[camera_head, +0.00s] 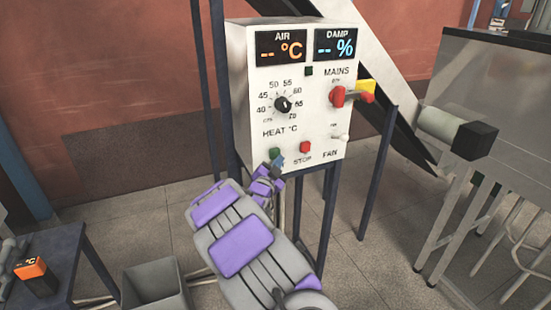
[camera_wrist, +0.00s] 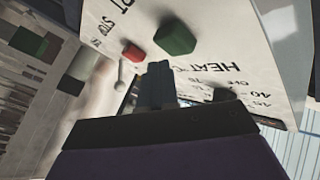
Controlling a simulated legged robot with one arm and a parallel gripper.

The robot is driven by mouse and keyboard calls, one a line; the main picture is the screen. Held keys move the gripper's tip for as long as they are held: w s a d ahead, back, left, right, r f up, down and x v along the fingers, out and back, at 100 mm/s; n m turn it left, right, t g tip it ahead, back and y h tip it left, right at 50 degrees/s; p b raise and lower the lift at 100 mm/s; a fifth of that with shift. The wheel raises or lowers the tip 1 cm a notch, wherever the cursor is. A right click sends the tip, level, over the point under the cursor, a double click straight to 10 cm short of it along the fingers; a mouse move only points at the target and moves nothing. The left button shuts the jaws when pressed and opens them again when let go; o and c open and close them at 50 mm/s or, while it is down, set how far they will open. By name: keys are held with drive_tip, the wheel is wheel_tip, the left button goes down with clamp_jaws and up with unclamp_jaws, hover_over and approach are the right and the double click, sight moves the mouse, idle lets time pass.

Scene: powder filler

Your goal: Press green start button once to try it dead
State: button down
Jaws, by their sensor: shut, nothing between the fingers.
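The green start button (camera_head: 274,153) is at the lower left of the white control panel (camera_head: 243,100), with the red STOP button (camera_head: 305,147) to its right. My gripper (camera_head: 277,161) is shut and empty, its tip just below the green button. In the wrist view, the shut fingers (camera_wrist: 159,68) point at the panel close to the green button (camera_wrist: 175,37); I cannot tell whether they touch. The red button (camera_wrist: 132,51) is beside it. The AIR display (camera_head: 281,47) and DAMP display (camera_head: 335,44) show dashes with °C and %.
The panel also bears a black heat dial (camera_head: 282,104), a red MAINS switch (camera_head: 338,96) with a yellow part, a white FAN toggle (camera_head: 341,137) and a small dark green square (camera_head: 309,71). A grey bin (camera_head: 155,285) stands lower left; a steel bench (camera_head: 490,100) stands right.

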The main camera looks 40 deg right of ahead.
drive_tip(key=shift+s, duration=0.1)
drive_tip(key=s+b, duration=0.1)
drive_tip(key=s, duration=0.1)
drive_tip(key=s+a+b, duration=0.1)
drive_tip(key=s+b, duration=0.1)
drive_tip(key=shift+s, duration=0.35)
idle(0.3)
drive_tip(key=shift+a, duration=0.1)
idle(0.6)
